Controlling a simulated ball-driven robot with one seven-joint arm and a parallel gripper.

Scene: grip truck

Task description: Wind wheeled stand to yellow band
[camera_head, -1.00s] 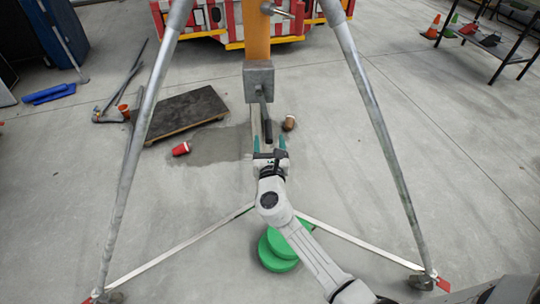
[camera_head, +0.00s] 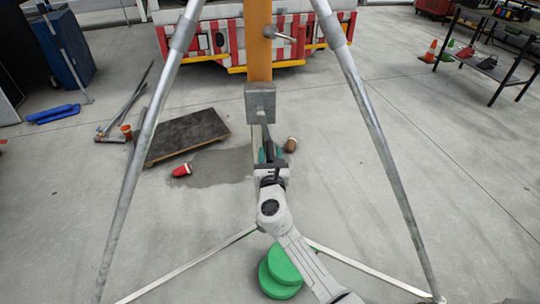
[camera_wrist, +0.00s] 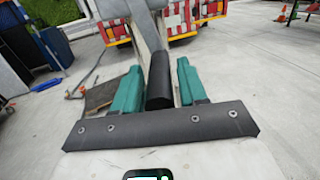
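The stand has an orange-yellow mast (camera_head: 258,45) and grey splayed legs (camera_head: 375,140). Its grey winch box (camera_head: 261,103) sits low on the mast. A crank with a dark grip hangs below the box. My gripper (camera_head: 270,154) is at this grip, below the box. In the wrist view the black crank grip (camera_wrist: 160,82) lies between the two teal fingers, which sit close along both sides. My gripper appears shut on it. The grip's near end sticks out between the fingers. No separate yellow band can be made out on the mast.
A green round base (camera_head: 281,268) lies under my arm. A red-and-white vehicle (camera_head: 205,40) stands behind. A black table (camera_head: 490,70) is at the far right.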

